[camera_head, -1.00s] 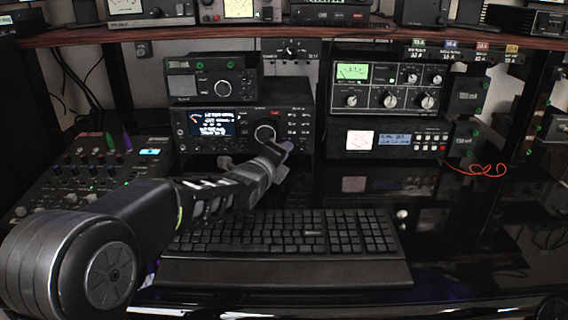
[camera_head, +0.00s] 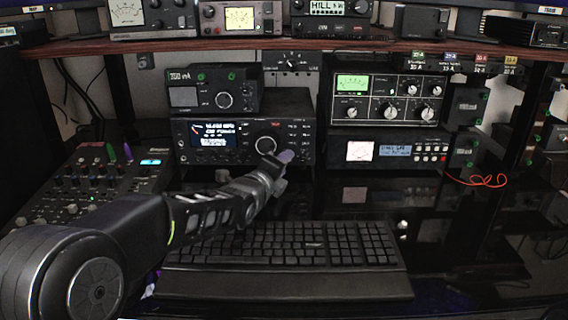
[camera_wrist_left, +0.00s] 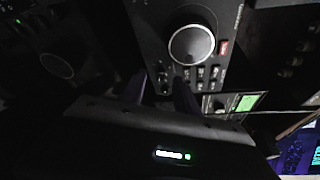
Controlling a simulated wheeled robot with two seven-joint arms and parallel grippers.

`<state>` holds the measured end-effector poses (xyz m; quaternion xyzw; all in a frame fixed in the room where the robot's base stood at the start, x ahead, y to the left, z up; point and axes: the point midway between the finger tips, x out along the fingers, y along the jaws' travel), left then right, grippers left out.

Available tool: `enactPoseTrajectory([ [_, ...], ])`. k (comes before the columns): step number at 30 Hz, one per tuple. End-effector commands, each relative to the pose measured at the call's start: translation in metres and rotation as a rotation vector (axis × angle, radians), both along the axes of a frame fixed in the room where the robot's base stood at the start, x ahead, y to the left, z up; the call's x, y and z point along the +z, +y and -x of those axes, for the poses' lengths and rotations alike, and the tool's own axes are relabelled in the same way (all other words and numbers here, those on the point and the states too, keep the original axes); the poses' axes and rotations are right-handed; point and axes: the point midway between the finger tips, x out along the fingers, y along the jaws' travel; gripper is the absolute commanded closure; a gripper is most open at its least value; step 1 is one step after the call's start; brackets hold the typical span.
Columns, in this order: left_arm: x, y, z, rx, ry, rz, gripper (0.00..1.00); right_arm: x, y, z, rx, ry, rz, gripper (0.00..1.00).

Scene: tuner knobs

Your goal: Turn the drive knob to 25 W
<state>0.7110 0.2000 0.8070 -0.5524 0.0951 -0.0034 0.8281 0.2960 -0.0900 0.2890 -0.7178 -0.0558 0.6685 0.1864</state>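A black transceiver (camera_head: 240,142) with a lit blue-white display stands at the back, left of centre. Its large round tuning knob (camera_head: 266,145) also shows in the left wrist view (camera_wrist_left: 192,44). Small controls sit beside it; I cannot read which is the drive knob or its setting. My left gripper (camera_head: 283,158) is at the front panel, just right of and below the large knob. In the left wrist view the two dark fingers of the gripper (camera_wrist_left: 160,92) stand apart, with a small knob (camera_wrist_left: 163,78) beyond the gap. Contact cannot be told. My right gripper is out of view.
A keyboard (camera_head: 285,245) lies in front, below my left arm. A mixer (camera_head: 85,190) stands at the left. A smaller unit (camera_head: 212,90) sits on the transceiver. Further right are a tuner with a green meter (camera_head: 385,98) and a flat unit (camera_head: 388,150). A shelf edge (camera_head: 300,45) runs above.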

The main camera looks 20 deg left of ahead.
Motion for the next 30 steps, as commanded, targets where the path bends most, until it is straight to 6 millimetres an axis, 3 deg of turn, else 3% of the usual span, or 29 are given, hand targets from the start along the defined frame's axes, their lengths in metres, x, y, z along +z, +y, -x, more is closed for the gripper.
enactPoseTrajectory([
  [12,0.012,0.007,0.061,0.000,0.001,0.004,0.63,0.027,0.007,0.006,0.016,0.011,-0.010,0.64],
  [24,0.010,0.008,0.065,0.001,0.002,0.001,0.63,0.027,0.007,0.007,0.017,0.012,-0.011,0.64],
  [30,0.012,0.026,0.065,0.032,0.014,-0.002,0.63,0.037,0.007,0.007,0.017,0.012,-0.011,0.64],
])
